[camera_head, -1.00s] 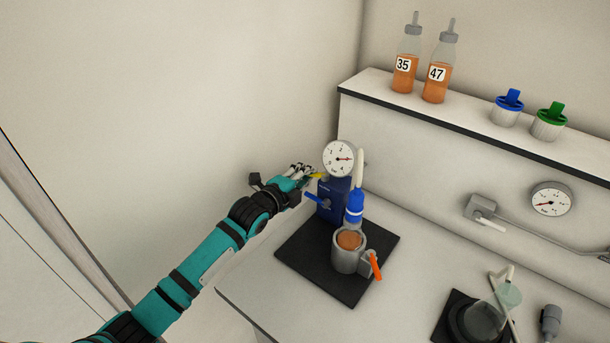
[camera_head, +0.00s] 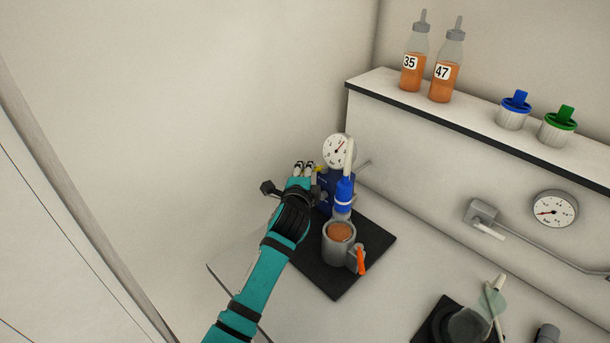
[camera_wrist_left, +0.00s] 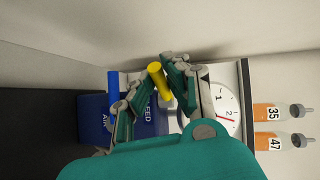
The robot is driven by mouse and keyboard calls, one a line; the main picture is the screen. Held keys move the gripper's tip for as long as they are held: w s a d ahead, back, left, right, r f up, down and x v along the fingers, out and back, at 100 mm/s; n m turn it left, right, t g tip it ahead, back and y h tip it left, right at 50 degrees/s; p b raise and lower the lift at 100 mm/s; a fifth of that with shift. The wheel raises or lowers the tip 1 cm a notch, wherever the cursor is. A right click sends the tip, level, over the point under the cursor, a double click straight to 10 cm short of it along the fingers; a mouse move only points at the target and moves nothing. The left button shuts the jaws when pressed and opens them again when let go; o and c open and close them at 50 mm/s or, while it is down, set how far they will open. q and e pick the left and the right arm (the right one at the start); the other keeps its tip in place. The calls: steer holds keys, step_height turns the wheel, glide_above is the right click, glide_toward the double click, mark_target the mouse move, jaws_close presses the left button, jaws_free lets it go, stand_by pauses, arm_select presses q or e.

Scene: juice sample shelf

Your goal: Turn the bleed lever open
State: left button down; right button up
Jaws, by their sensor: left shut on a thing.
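A blue block (camera_head: 324,204) with a round dial gauge (camera_head: 339,151) on top stands on a black mat (camera_head: 332,282). In the left wrist view a yellow lever (camera_wrist_left: 158,82) sticks up from the block, beside partly hidden letters that may end in "EED". A blue lever (camera_wrist_left: 113,84) stands left of it, by the letters "AIR". My left gripper (camera_wrist_left: 156,88) is shut on the yellow lever, with a finger on either side. In the head view my left gripper (camera_head: 303,170) is at the block's left side and hides the blue lever. My right gripper is out of view.
A grey cup (camera_head: 338,249) with orange contents and an orange handle stands before the block, under a blue and white nozzle (camera_head: 344,192). The wall is close on the left. Bottles 35 (camera_head: 412,75) and 47 (camera_head: 446,80) stand on the shelf (camera_head: 480,132).

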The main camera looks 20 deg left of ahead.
arm_select(q)
steer(key=shift+s+d+f+n+y, duration=0.1)
steer(key=shift+f+n+y, duration=0.1)
steer(key=shift+y, duration=0.15)
steer(key=shift+s+d+f+n+y, duration=0.1)
steer(key=shift+n+y, duration=0.1)
steer(key=shift+y, duration=0.15)
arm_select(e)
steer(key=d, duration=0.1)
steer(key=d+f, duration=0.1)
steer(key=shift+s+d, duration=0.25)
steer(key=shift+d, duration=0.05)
arm_select(q)
steer(key=shift+a+b, duration=0.1)
steer(key=shift+b, duration=0.2)
steer(key=c, duration=1.4)
jaws_free()
steer(key=shift+r, duration=0.1)
steer(key=shift+c, duration=0.2)
steer(key=shift+o, duration=0.5)
steer(key=shift+r, duration=0.1)
steer(key=v, duration=1.2)
steer(key=shift+r, duration=0.2)
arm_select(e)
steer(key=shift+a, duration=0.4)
